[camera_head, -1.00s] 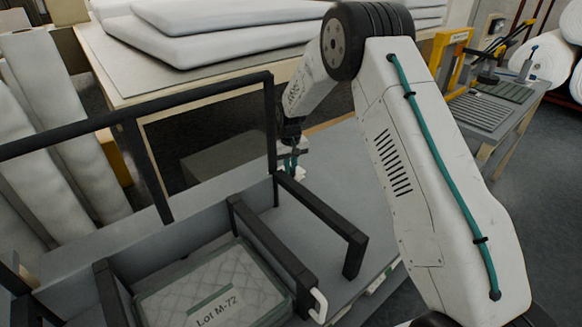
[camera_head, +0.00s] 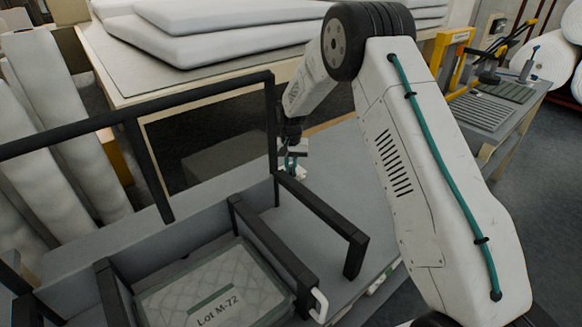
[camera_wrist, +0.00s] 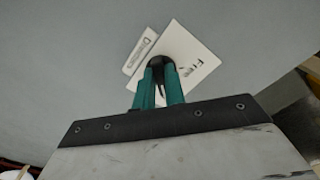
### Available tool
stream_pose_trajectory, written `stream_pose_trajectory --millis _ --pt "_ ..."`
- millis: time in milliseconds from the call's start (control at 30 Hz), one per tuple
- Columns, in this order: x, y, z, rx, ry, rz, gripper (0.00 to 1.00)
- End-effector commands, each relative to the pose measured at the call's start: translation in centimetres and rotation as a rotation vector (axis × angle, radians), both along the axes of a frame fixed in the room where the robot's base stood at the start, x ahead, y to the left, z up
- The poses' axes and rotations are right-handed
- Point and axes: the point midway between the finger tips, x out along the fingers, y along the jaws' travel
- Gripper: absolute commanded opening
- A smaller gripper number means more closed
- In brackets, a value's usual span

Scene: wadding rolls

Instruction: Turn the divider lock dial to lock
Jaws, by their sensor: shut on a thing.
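The divider lock dial (camera_wrist: 157,62) is a small dark knob on a white plate (camera_wrist: 188,58) in the wrist view. The plate's lettering starts with "F"; the rest is too small or hidden to read. A narrow white label (camera_wrist: 141,49) starting with "D" lies beside the plate. My gripper (camera_wrist: 160,75) has teal fingers closed around the dial, which they largely hide. Any pointer mark on the dial cannot be made out. In the head view my gripper (camera_head: 291,161) is small, beyond the dark frame, with white pieces showing around it.
A dark rail frame (camera_head: 315,205) stands in front of my gripper. A grey bin (camera_head: 170,237) holds a clear-wrapped pack labelled "Lot M-72" (camera_head: 212,290). White wadding slabs (camera_head: 210,30) lie on the table behind. Grey surface (camera_head: 335,165) to the right of the gripper is bare.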

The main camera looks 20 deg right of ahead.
Motion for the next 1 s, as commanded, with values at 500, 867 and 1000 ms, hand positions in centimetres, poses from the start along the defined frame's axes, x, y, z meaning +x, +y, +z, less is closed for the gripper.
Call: stream_pose_trajectory --millis 500,867,1000 --pt "0.0 0.0 0.0 0.001 -0.001 0.000 0.34" --pt "0.1 0.0 3.4 0.001 -0.004 0.000 0.34" --pt "0.1 0.0 5.7 0.001 -0.004 0.000 0.34"
